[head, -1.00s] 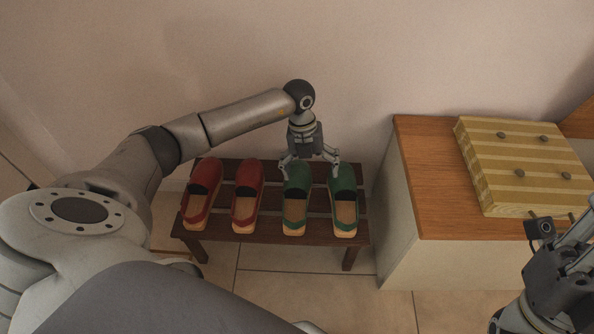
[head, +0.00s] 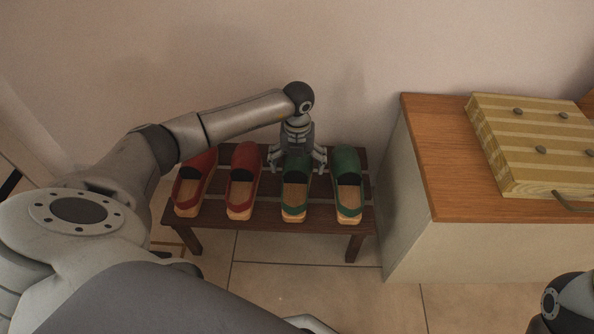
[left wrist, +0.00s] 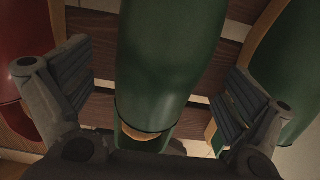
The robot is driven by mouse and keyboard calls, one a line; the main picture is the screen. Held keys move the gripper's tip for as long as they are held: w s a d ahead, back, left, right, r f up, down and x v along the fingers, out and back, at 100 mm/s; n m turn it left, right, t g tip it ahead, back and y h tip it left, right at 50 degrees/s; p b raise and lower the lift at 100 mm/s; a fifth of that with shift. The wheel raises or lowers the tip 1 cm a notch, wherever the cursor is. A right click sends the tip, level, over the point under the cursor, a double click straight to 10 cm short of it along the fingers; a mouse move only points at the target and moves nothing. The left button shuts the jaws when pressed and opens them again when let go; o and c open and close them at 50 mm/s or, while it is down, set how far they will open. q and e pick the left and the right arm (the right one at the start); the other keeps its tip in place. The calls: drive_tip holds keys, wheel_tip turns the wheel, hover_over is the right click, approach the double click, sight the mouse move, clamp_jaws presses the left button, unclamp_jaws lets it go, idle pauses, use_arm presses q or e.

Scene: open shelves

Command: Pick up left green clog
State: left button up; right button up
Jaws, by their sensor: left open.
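The left green clog (head: 295,196) stands on a dark wooden slatted rack, with its toe toward the wall. My left gripper (head: 297,168) is open above its toe part, with the fingers on either side. In the left wrist view the green clog (left wrist: 170,60) lies between the two open fingers of my left gripper (left wrist: 157,110); clear gaps show on both sides. The right green clog (head: 346,185) stands just to the right, near the right finger. My right gripper is out of view; only a part of my right arm shows at the lower right.
Two red clogs (head: 243,180) stand to the left on the rack (head: 263,215). A cabinet (head: 440,180) with a wooden top stands to the right, bearing a striped box (head: 535,150). The wall is close behind the rack. The floor in front is clear.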

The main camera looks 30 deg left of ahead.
use_arm(q)
drive_tip(key=shift+f+b, duration=0.5)
drive_tip(key=shift+f, duration=0.8)
drive_tip(key=c, duration=1.2)
drive_tip(key=shift+r, duration=0.1)
drive_tip(key=shift+c, duration=0.2)
